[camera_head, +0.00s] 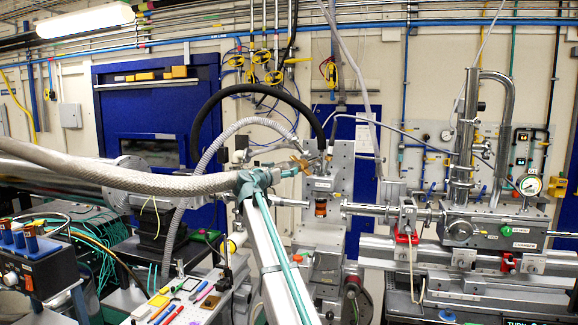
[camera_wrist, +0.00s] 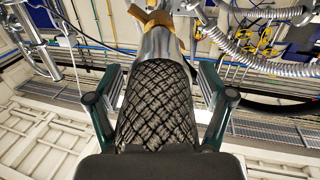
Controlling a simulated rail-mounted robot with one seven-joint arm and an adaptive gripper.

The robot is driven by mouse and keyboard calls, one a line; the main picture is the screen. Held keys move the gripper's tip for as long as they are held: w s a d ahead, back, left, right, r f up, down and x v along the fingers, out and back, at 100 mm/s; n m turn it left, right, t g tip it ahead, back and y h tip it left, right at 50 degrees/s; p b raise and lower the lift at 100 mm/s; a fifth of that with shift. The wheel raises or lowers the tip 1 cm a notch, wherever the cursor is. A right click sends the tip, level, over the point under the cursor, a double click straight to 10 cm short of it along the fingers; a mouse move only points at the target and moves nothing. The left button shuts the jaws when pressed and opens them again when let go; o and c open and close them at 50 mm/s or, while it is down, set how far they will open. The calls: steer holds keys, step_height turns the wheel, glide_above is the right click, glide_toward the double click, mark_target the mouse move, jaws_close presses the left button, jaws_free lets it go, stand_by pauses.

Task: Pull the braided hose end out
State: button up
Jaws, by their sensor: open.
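The braided hose (camera_head: 140,180) comes in from the left in the head view and runs to my gripper (camera_head: 262,179). In the wrist view its dark mesh braid (camera_wrist: 158,105) lies between the two fingers of my gripper (camera_wrist: 160,84). The fingers are open, one on each side of the hose; I cannot tell whether either touches it. Beyond the braid is a smooth metal collar (camera_wrist: 160,46), then a brass-coloured fitting (camera_wrist: 154,18), which also shows in the head view (camera_head: 298,164). Whether the hose end is seated in the fitting cannot be told.
A thinner ribbed hose (camera_head: 213,150) and a black hose (camera_head: 255,89) arch close behind my gripper. An upright metal plate (camera_head: 341,160) stands just right of it. A tool tray (camera_head: 180,300) is below left. Beamline parts with a gauge (camera_head: 530,185) fill the right.

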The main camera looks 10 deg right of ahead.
steer(key=shift+p+x, duration=0.55)
steer(key=shift+x, duration=1.4)
steer(key=c, duration=0.9)
steer(key=shift+s+a+f+b, duration=0.25)
steer(key=shift+s+b, duration=0.1)
steer(key=shift+b, duration=0.45)
steer(key=shift+c, duration=0.2)
steer(key=b+v, duration=0.5)
steer(key=shift+r, duration=0.4)
steer(key=o, duration=0.9)
